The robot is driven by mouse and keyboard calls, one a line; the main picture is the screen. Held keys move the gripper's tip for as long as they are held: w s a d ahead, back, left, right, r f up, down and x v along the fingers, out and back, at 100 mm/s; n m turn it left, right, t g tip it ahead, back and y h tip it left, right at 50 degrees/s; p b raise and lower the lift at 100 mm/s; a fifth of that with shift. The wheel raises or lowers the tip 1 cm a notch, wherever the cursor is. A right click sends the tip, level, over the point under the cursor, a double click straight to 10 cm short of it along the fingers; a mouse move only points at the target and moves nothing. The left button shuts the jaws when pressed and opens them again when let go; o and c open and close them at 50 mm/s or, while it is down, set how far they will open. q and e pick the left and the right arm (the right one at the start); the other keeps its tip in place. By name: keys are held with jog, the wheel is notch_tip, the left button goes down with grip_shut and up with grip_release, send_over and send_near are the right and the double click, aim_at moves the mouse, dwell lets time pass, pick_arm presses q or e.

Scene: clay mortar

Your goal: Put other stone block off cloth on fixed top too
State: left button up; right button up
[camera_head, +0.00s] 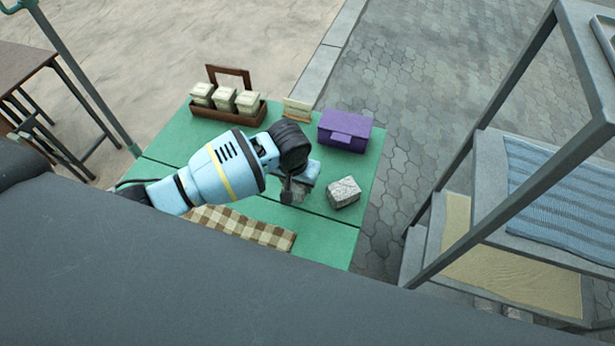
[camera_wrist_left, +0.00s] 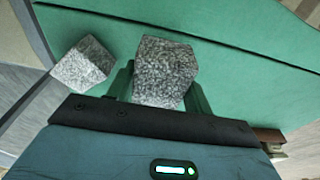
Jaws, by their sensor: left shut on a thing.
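My left gripper (camera_head: 289,192) is over the green table (camera_head: 170,146) and shut on a grey speckled stone block. In the left wrist view the held block (camera_wrist_left: 165,72) sits between the fingers, close to the palm. In the head view my gripper hides most of it. Another stone block (camera_head: 343,192), pale grey, rests on the green top just right of my gripper; it also shows in the left wrist view (camera_wrist_left: 84,65). A checkered brown and cream cloth (camera_head: 245,227) lies at the near side, with no block visible on it. My right gripper is not in view.
A brown wooden carrier (camera_head: 228,111) with several pale jars stands at the back left. A purple box (camera_head: 345,130) and a small cream card (camera_head: 297,108) stand at the back. A grey metal rack (camera_head: 470,175) stands to the right, beyond a paved gap.

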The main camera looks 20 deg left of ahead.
pick_arm(q)
jog(key=shift+w+d+f, duration=0.15)
jog(key=shift+w+d, duration=0.1)
jog(key=shift+w, duration=0.4)
jog(key=shift+w+d+f, duration=0.1)
jog(key=shift+w+d, duration=0.15)
jog(key=shift+w, duration=0.35)
jog(key=shift+w+d+r, duration=0.1)
jog(key=shift+w+d, duration=0.05)
jog(key=shift+w, duration=0.25)
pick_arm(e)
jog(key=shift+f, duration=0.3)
pick_arm(q)
jog(key=shift+w+d+b, duration=0.15)
jog(key=shift+w+b, duration=0.25)
jog(key=shift+w, duration=0.05)
jog(key=shift+f, duration=1.75)
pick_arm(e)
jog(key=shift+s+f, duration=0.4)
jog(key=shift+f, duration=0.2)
pick_arm(q)
jog(key=shift+f, duration=0.15)
jog(key=o, duration=1)
jog(key=shift+s, duration=0.1)
